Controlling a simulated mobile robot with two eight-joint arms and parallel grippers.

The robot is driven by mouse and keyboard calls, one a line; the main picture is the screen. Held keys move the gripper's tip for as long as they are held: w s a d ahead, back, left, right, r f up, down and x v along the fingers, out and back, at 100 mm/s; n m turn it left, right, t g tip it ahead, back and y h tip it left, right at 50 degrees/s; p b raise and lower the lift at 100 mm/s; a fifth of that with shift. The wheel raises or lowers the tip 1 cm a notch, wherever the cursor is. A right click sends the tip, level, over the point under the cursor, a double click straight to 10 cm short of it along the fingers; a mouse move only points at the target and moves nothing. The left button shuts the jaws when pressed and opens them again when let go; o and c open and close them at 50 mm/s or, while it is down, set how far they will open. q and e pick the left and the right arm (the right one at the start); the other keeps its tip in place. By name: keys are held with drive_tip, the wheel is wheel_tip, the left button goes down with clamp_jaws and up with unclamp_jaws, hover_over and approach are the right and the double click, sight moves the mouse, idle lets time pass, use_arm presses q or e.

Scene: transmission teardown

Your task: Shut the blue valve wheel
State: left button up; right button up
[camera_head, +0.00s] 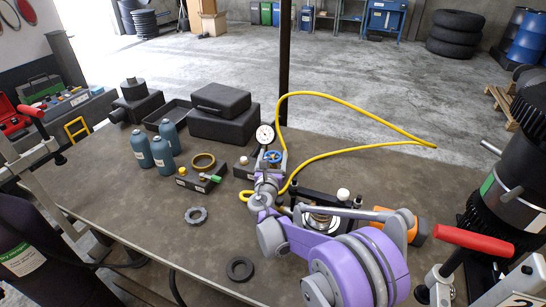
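The blue valve wheel (273,157) sits on a small grey valve block below a round white dial gauge (265,134), near the middle of the table. My purple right arm reaches in from the lower right. Its gripper (267,178) is just in front of and below the wheel, close to it. I cannot tell whether it touches the wheel. The fingers are small and partly hidden by the wrist, so their opening is unclear. My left gripper is not in view.
A yellow hose (350,110) loops from the valve over the table's back edge. Dark rings (240,269) lie in front. The front-left tabletop is mostly clear.

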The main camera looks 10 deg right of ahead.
drive_tip(key=c, duration=0.7)
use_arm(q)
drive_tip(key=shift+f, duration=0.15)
use_arm(e)
drive_tip(key=m+g+h+b, duration=0.1)
drive_tip(key=h, duration=0.1)
drive_tip(key=shift+f+m+h, duration=0.1)
drive_tip(key=shift+m+h, duration=0.2)
drive_tip(key=shift+m, duration=0.1)
drive_tip(key=m+g+h, duration=0.2)
drive_tip(key=h, duration=0.1)
drive_tip(key=m+g+h, duration=0.2)
drive_tip(key=shift+m+g+h+b, duration=0.3)
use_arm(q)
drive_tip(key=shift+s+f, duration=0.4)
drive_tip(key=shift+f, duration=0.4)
use_arm(e)
drive_tip(key=shift+d+m+g+h, duration=0.1)
drive_tip(key=shift+m+g+h, duration=1)
drive_tip(key=shift+g, duration=0.5)
drive_tip(key=shift+m+g, duration=0.4)
